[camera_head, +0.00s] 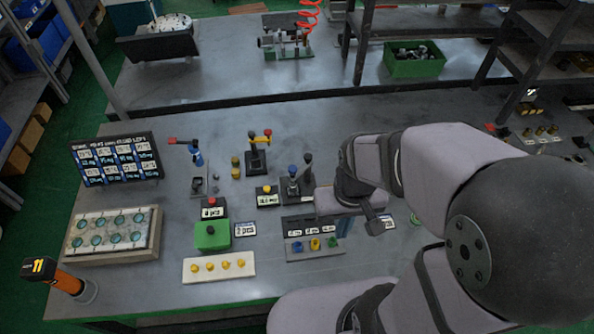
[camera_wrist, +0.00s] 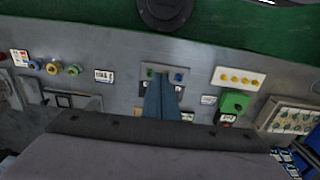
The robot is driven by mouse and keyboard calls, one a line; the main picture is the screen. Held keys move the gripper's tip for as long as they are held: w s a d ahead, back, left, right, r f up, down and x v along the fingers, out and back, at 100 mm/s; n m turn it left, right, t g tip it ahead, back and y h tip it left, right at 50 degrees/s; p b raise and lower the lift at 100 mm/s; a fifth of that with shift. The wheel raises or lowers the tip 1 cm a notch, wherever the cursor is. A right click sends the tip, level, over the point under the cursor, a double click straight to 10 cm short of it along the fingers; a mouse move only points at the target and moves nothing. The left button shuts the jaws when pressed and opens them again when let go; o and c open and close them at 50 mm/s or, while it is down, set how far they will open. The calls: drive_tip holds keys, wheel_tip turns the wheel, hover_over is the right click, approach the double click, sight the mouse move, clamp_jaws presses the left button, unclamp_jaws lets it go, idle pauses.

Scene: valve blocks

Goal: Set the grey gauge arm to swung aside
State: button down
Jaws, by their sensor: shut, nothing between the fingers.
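A dark grey arm, which looks like the gauge arm (camera_head: 307,168), stands roughly upright on a small dark block (camera_head: 292,191) in the head view, beside a blue knob (camera_head: 293,171). Whether it is swung aside is hard to tell at this size. In the wrist view my gripper (camera_wrist: 163,92) has its two blue-grey fingers closed together, with nothing between them. It hangs over the bench by a small panel of coloured knobs (camera_head: 298,247), to the near side of the gauge block and apart from it. My wrist hides the space right of the block.
A yellow-handled valve (camera_head: 258,150) and a red-handled blue valve (camera_head: 196,155) stand behind and left. A green box (camera_head: 212,236) and a strip of yellow buttons (camera_head: 219,266) lie at the front left. A sign (camera_head: 117,160) stands farther left. Bare bench shows behind the valves.

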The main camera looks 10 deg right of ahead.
drive_tip(key=c, duration=1.7)
unclamp_jaws()
drive_tip(key=shift+w+f, duration=0.15)
drive_tip(key=shift+f, duration=0.05)
drive_tip(key=shift+o, duration=0.7)
drive_tip(key=w+d+f+t+b, duration=0.2)
drive_tip(key=w+f+t+b, duration=0.1)
drive_tip(key=w+f+b, duration=0.4)
drive_tip(key=shift+w+d+t+h, duration=0.2)
drive_tip(key=shift+w+t+h, duration=0.1)
drive_tip(key=shift+w, duration=0.75)
drive_tip(key=n+t+y+b, duration=0.1)
drive_tip(key=t+b, duration=0.7)
drive_tip(key=b, duration=0.4)
approach(310, 159)
drive_tip(key=w+d+f, duration=0.2)
drive_tip(key=d+f, duration=0.1)
drive_tip(key=d, duration=0.1)
drive_tip(key=w+a+t+y+b, duration=0.1)
drive_tip(key=t+b, duration=0.1)
drive_tip(key=b, duration=0.1)
drive_tip(key=w+a+f+n+t+y+b, duration=0.1)
drive_tip(key=w+y+b, duration=0.1)
drive_tip(key=b, duration=0.2)
drive_tip(key=w+a+f+n+t+y+b, duration=0.1)
drive_tip(key=t+b, duration=0.1)
drive_tip(key=b, duration=0.1)
drive_tip(key=shift+w+a+f+t+y+b, duration=0.2)
drive_tip(key=shift+a+t+y+b, duration=0.1)
drive_tip(key=shift+a+y, duration=0.1)
